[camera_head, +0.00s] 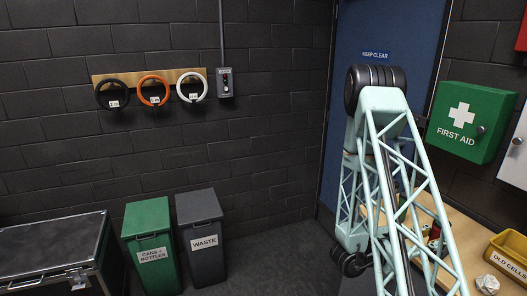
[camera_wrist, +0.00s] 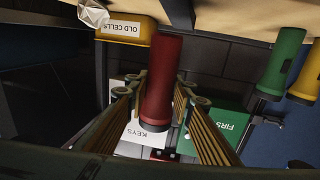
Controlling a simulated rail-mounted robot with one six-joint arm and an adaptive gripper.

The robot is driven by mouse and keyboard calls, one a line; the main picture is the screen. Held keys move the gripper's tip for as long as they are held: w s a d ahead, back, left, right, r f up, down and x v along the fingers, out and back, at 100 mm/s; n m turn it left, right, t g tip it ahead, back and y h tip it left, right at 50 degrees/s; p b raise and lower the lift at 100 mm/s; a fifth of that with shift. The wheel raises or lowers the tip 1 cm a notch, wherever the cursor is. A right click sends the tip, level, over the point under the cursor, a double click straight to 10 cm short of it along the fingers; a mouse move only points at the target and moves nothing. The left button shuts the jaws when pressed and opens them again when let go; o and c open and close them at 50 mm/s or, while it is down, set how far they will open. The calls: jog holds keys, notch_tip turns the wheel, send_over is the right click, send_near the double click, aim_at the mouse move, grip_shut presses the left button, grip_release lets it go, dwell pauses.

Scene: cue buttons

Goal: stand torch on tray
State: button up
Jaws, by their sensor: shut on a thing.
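A red torch (camera_wrist: 160,85) is between the two fingers of my gripper (camera_wrist: 158,98) in the wrist view, and the fingers are shut on it. That view is upside down, with the wooden bench top (camera_wrist: 235,22) along its upper edge. A green torch (camera_wrist: 283,62) and a yellow torch (camera_wrist: 304,80) stand on the bench to the right in that picture, apart from the red one. In the head view my arm hides my gripper and much of the bench. I cannot make out a tray in either view.
A yellow bin labelled OLD CELLS (camera_head: 509,262) stands on the bench (camera_head: 462,226), with a crumpled pale lump (camera_head: 487,284) beside it. A green first aid cabinet (camera_head: 471,122) hangs on the wall above. Two lidded bins (camera_head: 150,245) (camera_head: 204,240) stand on the floor, left.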

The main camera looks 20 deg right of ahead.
jog(key=w+a+r+n+t+y, duration=0.1)
jog(key=w+a+n+t+y, duration=0.2)
jog(key=w+a, duration=0.5)
jog(key=w+a+n+t+b, duration=0.1)
jog(key=w+a+n+t, duration=0.4)
jog(key=w, duration=0.8)
jog(key=w+a+r+n+t+y, duration=0.15)
jog(key=w+a+t, duration=0.35)
jog(key=w, duration=0.5)
jog(key=w+a+r+n+t+y, duration=0.2)
jog(key=w+a+n+y, duration=0.1)
jog(key=a, duration=0.8)
jog(key=w+a+r+n+t+y+b, duration=0.1)
jog(key=w+a+n+t+y, duration=0.1)
jog(key=w+a+y, duration=0.4)
jog(key=w+a+r+n+t+y, duration=0.2)
jog(key=w+a+n+y, duration=0.2)
jog(key=a, duration=1.3)
jog(key=shift+w+r, duration=0.35)
jog(key=shift+w, duration=0.5)
jog(key=shift+s+y, duration=0.1)
jog(key=shift+y, duration=0.15)
